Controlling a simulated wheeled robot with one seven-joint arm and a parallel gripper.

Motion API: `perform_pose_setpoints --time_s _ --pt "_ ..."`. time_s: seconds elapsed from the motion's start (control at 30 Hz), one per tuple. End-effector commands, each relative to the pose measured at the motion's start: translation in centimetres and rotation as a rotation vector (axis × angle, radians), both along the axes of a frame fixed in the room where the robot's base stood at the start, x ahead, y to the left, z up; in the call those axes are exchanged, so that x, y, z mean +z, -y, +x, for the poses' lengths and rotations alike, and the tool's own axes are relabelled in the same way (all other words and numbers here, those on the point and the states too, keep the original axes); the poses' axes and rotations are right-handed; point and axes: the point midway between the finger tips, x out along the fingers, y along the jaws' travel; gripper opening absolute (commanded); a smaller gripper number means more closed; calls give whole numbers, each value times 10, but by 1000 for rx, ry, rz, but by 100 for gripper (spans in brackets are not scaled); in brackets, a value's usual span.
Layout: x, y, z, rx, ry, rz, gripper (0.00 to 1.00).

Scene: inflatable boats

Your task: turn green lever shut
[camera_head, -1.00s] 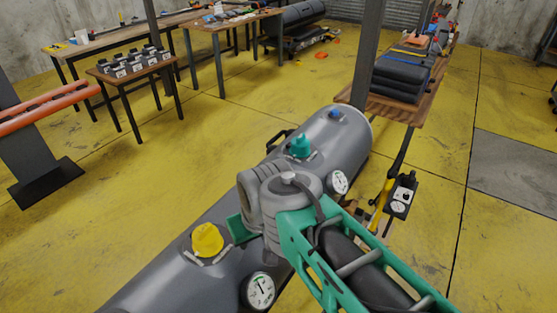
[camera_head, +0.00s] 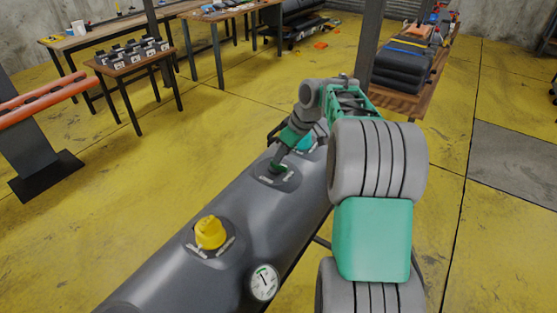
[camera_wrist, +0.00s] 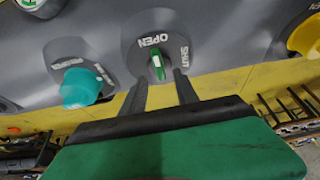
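The green lever (camera_wrist: 157,66) stands on a dark round plate (camera_wrist: 135,48) marked OPEN and SHUT on the grey tube. In the wrist view its upper end points toward the word OPEN, and SHUT is to its right. My gripper (camera_wrist: 160,77) is open, with two dark fingers apart and the lever between or just beyond their tips; I cannot tell whether they touch it. In the head view my gripper (camera_head: 279,162) is down over the plate (camera_head: 291,181) and mostly hides the lever.
A teal knob (camera_wrist: 80,88) is close on the left in the wrist view, and a yellow knob (camera_head: 210,232) is nearer the camera on the tube (camera_head: 250,222). A pressure gauge (camera_head: 264,282) sits on the tube's side. Tables (camera_head: 130,62) stand farther back on open yellow floor.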

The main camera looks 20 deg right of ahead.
Motion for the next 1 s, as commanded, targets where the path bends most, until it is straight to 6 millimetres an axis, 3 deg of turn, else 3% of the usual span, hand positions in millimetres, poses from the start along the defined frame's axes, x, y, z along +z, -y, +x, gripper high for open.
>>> perform_pose_setpoints --time_s 0.2,0.5,1.0 --pt "-32 -8 11 0 -1 0 36" --pt "-38 -9 13 -1 0 0 36" --pt "-38 -9 13 -1 -1 -1 0"
